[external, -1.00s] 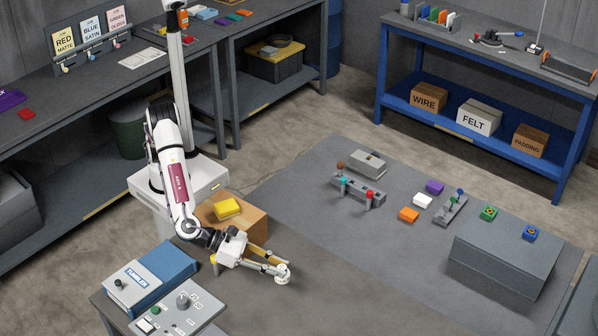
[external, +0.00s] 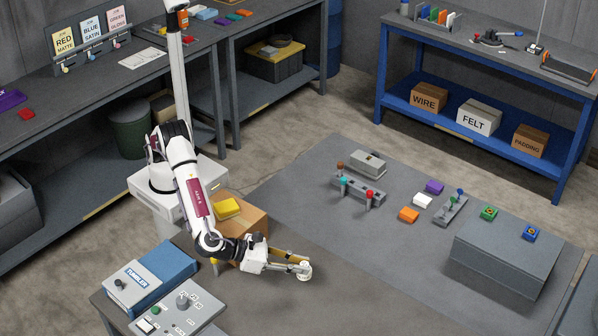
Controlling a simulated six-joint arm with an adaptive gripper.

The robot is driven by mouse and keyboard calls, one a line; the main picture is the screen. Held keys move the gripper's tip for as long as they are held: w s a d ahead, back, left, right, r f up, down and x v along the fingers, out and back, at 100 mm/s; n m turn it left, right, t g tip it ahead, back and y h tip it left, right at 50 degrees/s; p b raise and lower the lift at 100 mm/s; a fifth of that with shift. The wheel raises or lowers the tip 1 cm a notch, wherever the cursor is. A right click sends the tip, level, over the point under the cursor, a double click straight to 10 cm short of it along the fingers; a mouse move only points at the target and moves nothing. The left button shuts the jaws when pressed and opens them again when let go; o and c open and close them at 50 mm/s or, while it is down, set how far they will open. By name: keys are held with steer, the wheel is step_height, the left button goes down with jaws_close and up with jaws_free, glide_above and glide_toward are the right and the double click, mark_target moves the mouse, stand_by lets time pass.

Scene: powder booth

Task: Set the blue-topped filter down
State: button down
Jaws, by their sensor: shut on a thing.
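My gripper (external: 303,268) is at the lower middle of the external view, low over the front of the dark grey surface. It is shut on a small pale round piece (external: 305,273). The fingers cover part of this piece, and I see no blue top on it. I cannot tell whether it touches the surface. A blue-topped square piece with an orange ring (external: 530,233) sits on the large grey block (external: 503,265) at the right, far from my gripper. A similar green piece (external: 489,213) sits to its left.
White (external: 422,202), orange (external: 409,215) and purple (external: 434,187) pieces lie near a peg holder (external: 450,209). Another holder (external: 357,190) has red and teal knobs. A cardboard box (external: 250,220) with a yellow piece stands behind my gripper. Grey surface right of my gripper is clear.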

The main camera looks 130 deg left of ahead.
steer(key=s+a+r+n+g+y, duration=0.2)
steer(key=s+a+n+g+y, duration=0.1)
steer(key=s+a+n+g, duration=0.3)
steer(key=shift+a+r+y, duration=0.4)
steer(key=shift+a, duration=0.1)
steer(key=shift+f, duration=3.15)
steer(key=shift+f, duration=1.9)
steer(key=shift+f, duration=0.1)
